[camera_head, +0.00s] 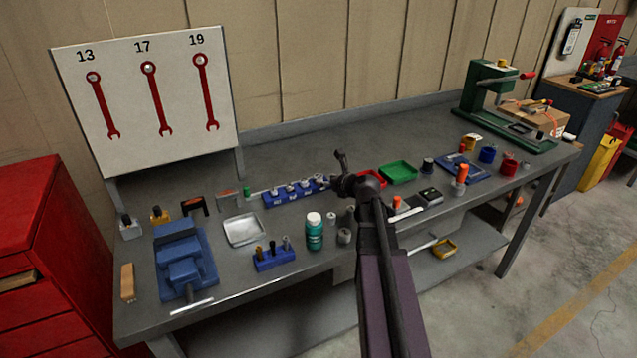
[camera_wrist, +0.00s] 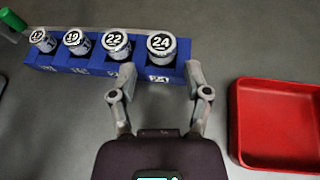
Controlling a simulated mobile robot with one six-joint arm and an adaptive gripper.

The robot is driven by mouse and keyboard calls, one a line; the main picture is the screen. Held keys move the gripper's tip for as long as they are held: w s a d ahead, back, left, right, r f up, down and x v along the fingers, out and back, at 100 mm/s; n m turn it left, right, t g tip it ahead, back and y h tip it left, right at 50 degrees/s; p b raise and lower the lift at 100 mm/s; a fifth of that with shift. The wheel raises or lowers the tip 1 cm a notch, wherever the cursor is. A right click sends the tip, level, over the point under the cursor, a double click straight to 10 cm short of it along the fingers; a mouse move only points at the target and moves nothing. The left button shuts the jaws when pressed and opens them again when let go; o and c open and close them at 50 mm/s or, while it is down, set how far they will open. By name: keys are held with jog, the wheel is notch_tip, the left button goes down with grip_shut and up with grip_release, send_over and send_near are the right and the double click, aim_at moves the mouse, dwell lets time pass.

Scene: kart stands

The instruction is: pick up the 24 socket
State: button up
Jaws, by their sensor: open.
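The 24 socket (camera_wrist: 162,46) stands upright at the right end of a blue socket rail (camera_wrist: 93,70), seen in the wrist view. It is a silver cylinder with a white top marked 24. The 22 socket (camera_wrist: 116,45), the 19 socket (camera_wrist: 76,42) and the 17 socket (camera_wrist: 42,39) stand to its left in the same rail. My gripper (camera_wrist: 158,75) is open and empty, its fingertips just in front of the rail's right end, on either side of the 24 socket's front. In the head view my arm hides part of the rail (camera_head: 270,200) and the 24 socket.
A red tray (camera_wrist: 280,125) lies close to the right of my gripper. A green tray (camera_head: 398,173) is further right. A green bottle (camera_head: 314,235), a metal tray (camera_head: 243,230) and a blue vise (camera_head: 182,260) stand on the bench to the left.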

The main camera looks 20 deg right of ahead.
aim_at(320, 177)
jog(key=shift+w, duration=0.1)
jog(key=shift+b+x, duration=0.75)
jog(key=shift+x, duration=1.8)
jog(key=shift+r, duration=0.2)
grip_shut()
